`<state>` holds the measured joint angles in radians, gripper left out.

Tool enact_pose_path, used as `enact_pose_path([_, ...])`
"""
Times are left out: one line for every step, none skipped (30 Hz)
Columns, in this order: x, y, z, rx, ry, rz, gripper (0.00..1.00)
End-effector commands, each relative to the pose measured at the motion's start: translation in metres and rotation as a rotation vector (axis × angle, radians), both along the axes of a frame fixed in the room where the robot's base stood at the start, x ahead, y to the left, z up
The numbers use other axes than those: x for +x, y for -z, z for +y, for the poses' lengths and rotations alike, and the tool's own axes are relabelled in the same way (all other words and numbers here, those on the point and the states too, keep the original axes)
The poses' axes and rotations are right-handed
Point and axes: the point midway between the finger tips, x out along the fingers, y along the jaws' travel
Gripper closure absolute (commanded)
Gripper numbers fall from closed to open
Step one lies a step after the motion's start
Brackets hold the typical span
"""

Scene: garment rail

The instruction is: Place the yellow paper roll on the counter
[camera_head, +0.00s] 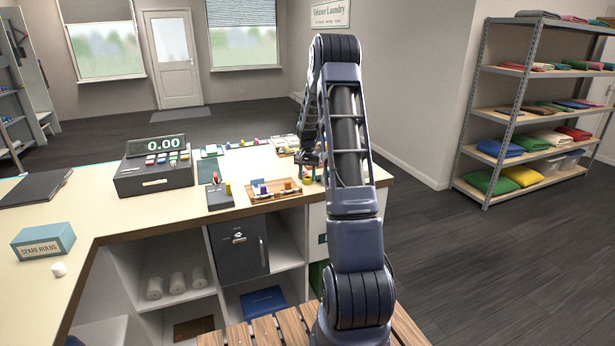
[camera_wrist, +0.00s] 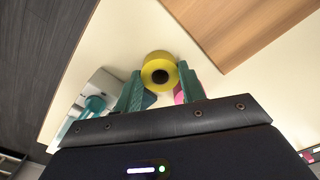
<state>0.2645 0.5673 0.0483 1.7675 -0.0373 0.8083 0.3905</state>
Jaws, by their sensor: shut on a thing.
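The yellow paper roll (camera_wrist: 160,59) shows end-on in the wrist view, with a dark hole in its middle. My gripper (camera_wrist: 160,84) has its green fingers on either side of the roll and is shut on it. In the head view my gripper (camera_head: 307,163) is at the right end of the cream counter (camera_head: 120,213), and the small yellow roll (camera_head: 307,180) shows under it, partly hidden by my arm. I cannot tell whether the roll touches the counter.
A wooden tray (camera_head: 262,195) with small items lies left of my gripper, near the counter's front edge. A cash register (camera_head: 153,180) and a spare bulbs box (camera_head: 43,243) stand further left. In the wrist view a white device (camera_wrist: 100,90) and a pink item (camera_wrist: 180,96) are close to the fingers.

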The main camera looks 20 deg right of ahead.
Motion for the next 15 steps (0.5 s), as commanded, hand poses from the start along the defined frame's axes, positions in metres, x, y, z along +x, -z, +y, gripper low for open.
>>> enact_pose_path([0.0,0.0012,0.0,0.0,0.0,0.0,0.82])
enact_pose_path([0.0001,0.0012,0.0,-0.001,0.0,-0.001,0.82])
enact_pose_path([0.0001,0.0009,-0.0001,-0.001,0.0,-0.001,0.82])
enact_pose_path([0.0001,0.0008,-0.0001,-0.001,0.0,-0.001,0.82])
enact_pose_path([0.0001,0.0008,-0.0001,-0.001,0.0,-0.001,0.82])
enact_pose_path([0.0001,0.0008,-0.0001,-0.001,0.0,-0.001,0.82])
enact_pose_path([0.0,0.0008,-0.0001,-0.001,0.0,-0.001,0.82])
enact_pose_path([0.0,0.0012,-0.0001,-0.001,0.0,-0.001,0.82])
enact_pose_path([-0.0001,0.002,-0.0001,0.0,0.0,0.0,0.82])
enact_pose_path([-0.0001,0.0027,-0.0001,0.0,0.0,0.0,0.82])
enact_pose_path([-0.0001,0.0035,-0.0002,0.0,0.0,0.0,0.82])
enact_pose_path([0.0,0.0035,-0.0002,0.0,0.0,0.0,0.56])
enact_pose_path([-0.0001,0.0034,-0.0003,-0.001,0.001,-0.001,0.5])
enact_pose_path([-0.0001,0.0034,-0.0003,0.0,0.001,0.0,0.44])
enact_pose_path([0.0,0.0033,-0.0002,0.0,0.0,0.0,0.38])
